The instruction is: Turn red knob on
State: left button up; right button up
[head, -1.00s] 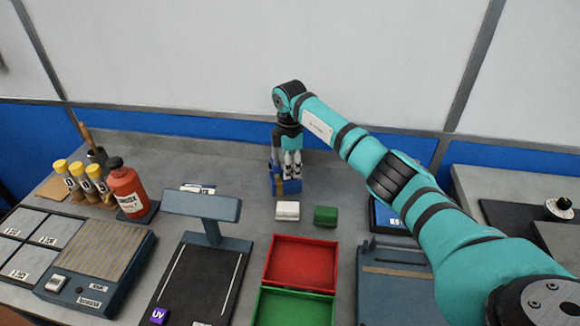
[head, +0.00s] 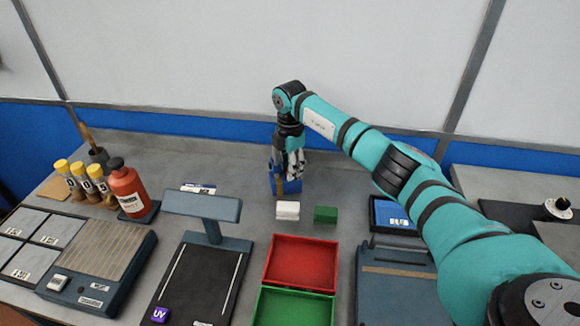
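I cannot make out a red knob in the head view. My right gripper (head: 292,172) points down at the back middle of the bench, at a small blue box (head: 277,184) with a tan part. The gripper's grey fingers overlap the box and hide part of it. I cannot tell whether they touch it or whether they are open or shut. My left gripper is not in view.
A white block (head: 288,210) and a green block (head: 325,214) lie in front of the box. Nearer are a red tray (head: 300,262) and a green tray (head: 292,308). A red bottle (head: 127,187) stands left. A round dial (head: 558,207) sits far right.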

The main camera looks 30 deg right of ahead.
jog(key=shift+o, duration=1.4)
jog(key=shift+r, duration=0.1)
notch_tip(320, 180, up, 12)
jog(key=shift+d, duration=0.1)
